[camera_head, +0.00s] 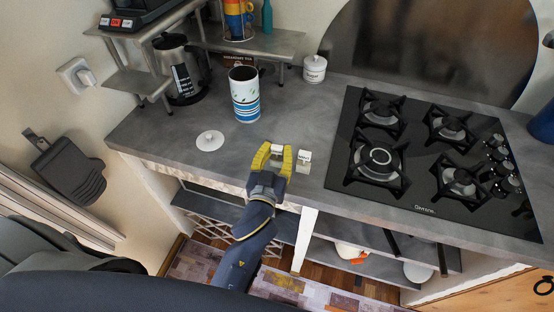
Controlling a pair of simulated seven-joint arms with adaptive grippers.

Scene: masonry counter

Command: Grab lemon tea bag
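My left gripper (275,156) reaches over the counter's front edge, its yellow fingers spread apart. A small white piece (278,149), perhaps a tea bag or its tag, shows between the fingertips; I see no clear grip on it. Just to the right lies a similar small white piece (305,155) with a pale packet (299,168) by it. No label can be read on either, so I cannot tell which is lemon. A tall white mug with blue patterns (245,96) stands open behind the gripper. My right gripper is not in view.
A white lid (210,141) lies left of the gripper. A black gas hob (425,150) fills the right side. A kettle (184,72), a metal shelf (255,43) and a white canister (314,69) stand at the back. The grey counter (160,133) is clear at front left.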

